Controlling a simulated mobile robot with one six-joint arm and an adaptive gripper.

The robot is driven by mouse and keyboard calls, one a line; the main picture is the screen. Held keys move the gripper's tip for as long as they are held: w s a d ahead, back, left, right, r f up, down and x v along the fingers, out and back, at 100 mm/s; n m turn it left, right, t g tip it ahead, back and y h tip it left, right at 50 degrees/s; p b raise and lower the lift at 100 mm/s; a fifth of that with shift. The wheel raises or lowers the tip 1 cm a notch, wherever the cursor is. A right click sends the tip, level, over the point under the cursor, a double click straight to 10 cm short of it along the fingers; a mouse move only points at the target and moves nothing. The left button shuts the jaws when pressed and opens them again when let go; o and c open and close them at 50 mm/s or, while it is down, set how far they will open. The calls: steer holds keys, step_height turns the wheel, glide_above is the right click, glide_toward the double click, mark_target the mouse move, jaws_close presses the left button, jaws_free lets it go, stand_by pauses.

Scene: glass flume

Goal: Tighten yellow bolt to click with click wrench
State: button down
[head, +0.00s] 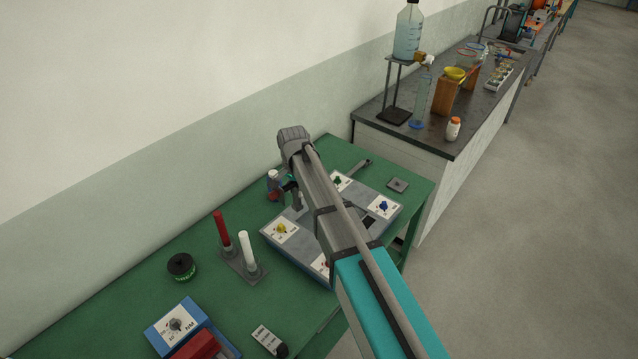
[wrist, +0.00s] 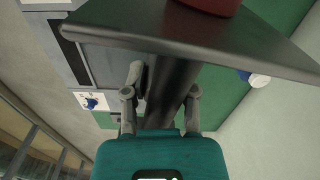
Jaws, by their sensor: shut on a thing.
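My gripper (wrist: 162,90) is shut on a dark grey shaft (wrist: 170,75), which looks like the click wrench. A broad dark plate crosses above it in the wrist view; whether it joins the shaft I cannot tell. In the head view my arm hides most of the gripper and held tool. The yellow bolt (head: 281,228) stands on a white label at the left of the grey bolt block (head: 268,236). My gripper is above and behind the block, apart from the yellow bolt as far as I can see. The yellow bolt does not show in the wrist view.
The block also has a green bolt (head: 337,180), a blue bolt (head: 383,205) and a partly hidden red bolt. A stand with red (head: 222,228) and white (head: 247,250) cylinders is left of it. A black round tin (head: 181,267) and blue-framed gauge (head: 176,325) are nearer.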

steer(key=s+a+n, duration=0.1)
steer(key=s+a, duration=0.2)
steer(key=a, duration=0.2)
steer(key=shift+s+a+r+n, duration=0.15)
steer(key=shift+s+a+n, duration=0.1)
steer(key=shift+n, duration=0.15)
steer(key=shift+f, duration=0.25)
steer(key=shift+f+b, duration=1.8)
steer(key=shift+b, duration=0.15)
steer(key=shift+f+b, duration=1.3)
stand_by(0.8)
steer(key=shift+m, duration=1.1)
